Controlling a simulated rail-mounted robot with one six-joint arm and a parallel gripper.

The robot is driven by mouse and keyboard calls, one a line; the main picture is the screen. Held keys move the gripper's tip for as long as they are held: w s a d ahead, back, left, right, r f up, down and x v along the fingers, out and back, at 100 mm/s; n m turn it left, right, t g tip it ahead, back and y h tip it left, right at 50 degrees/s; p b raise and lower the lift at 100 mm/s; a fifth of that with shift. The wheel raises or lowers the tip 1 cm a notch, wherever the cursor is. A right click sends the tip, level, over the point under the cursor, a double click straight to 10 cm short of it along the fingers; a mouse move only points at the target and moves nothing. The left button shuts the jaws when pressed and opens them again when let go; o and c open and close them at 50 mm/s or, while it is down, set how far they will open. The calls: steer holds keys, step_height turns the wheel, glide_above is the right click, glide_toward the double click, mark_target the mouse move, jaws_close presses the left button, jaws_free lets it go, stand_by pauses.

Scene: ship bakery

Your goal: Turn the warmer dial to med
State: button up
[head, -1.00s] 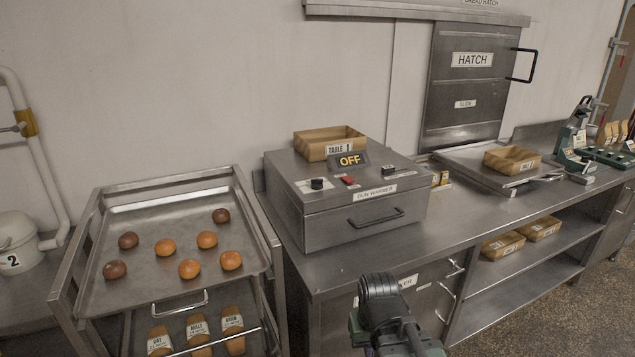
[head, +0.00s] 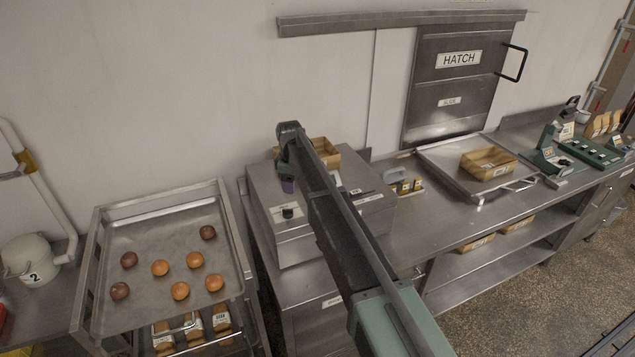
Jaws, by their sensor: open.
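The bun warmer (head: 295,247) is a steel box on the counter. Its black dial (head: 287,212) sits on a white plate at the left of its sloped front. The dial's setting is too small to read. My gripper (head: 287,187) is over the left part of the warmer, just above and behind the dial, apart from it as far as I can see. It is small in view, open, with nothing seen in it. My arm crosses the warmer and hides most of its display, the red switch and much of the front.
A wooden box (head: 325,152) stands on the warmer's top, partly behind my arm. A rack tray (head: 125,220) with several buns stands at left. To the right are a steel hatch tray (head: 440,160) and another wooden box (head: 488,164). The counter between has some clear room.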

mark_target(291, 210)
steer(key=shift+n, duration=0.8)
steer(key=f+b, duration=0.3)
steer(key=s+f+b, duration=0.1)
steer(key=f+b, duration=0.3)
steer(key=a+f+b, duration=0.1)
steer(key=f+b, duration=0.3)
steer(key=shift+s+f, duration=0.15)
steer(key=shift+s, duration=0.1)
steer(key=shift+c, duration=0.4)
steer(key=c, duration=0.8)
